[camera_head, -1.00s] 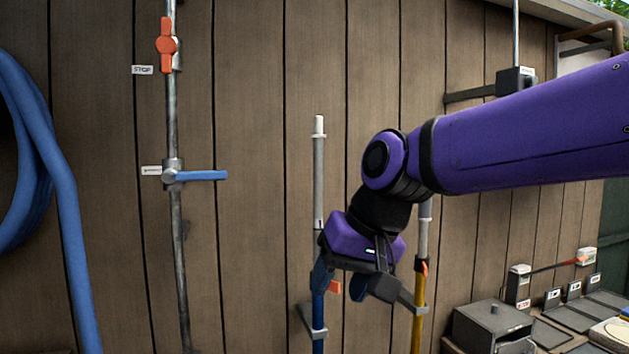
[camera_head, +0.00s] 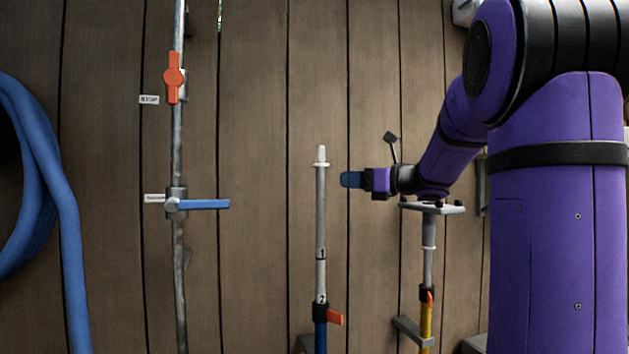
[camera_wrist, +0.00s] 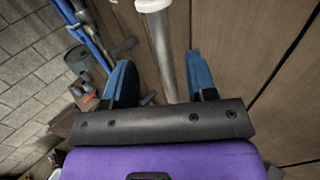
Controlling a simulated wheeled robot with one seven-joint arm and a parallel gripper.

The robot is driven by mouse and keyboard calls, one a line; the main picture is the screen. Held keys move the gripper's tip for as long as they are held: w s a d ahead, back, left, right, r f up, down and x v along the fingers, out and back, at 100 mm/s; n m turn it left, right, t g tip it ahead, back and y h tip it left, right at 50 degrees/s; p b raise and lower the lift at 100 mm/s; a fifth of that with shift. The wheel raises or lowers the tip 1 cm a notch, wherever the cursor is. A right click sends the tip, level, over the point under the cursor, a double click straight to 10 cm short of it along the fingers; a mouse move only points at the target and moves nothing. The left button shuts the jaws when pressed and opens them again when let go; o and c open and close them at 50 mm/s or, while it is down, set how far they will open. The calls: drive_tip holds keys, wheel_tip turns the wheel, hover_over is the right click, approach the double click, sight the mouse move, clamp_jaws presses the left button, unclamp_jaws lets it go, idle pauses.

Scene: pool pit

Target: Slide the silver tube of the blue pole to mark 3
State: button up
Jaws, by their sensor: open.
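The blue pole (camera_head: 320,337) stands upright against the plank wall. Its silver tube (camera_head: 320,215) rises out of it, with a white collar and tip at the top. Black marks show on the tube, a 2 just above the black clamp and another mark higher up. In the wrist view, the tube (camera_wrist: 163,55) shows between and beyond the open blue fingers (camera_wrist: 163,85).
A yellow pole (camera_head: 426,325) with its own silver tube and orange lever stands to the right, below my arm. A pipe with an orange valve handle (camera_head: 173,77), a blue valve handle (camera_head: 203,204) and a blue hose (camera_head: 55,190) are on the left. The wall between pipe and pole is clear.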

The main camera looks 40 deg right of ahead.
sight(317, 179)
drive_tip(key=x, duration=1)
drive_tip(key=shift+w+a, duration=0.2)
drive_tip(key=shift+w, duration=0.1)
drive_tip(key=shift+r, duration=0.15)
clamp_jaws()
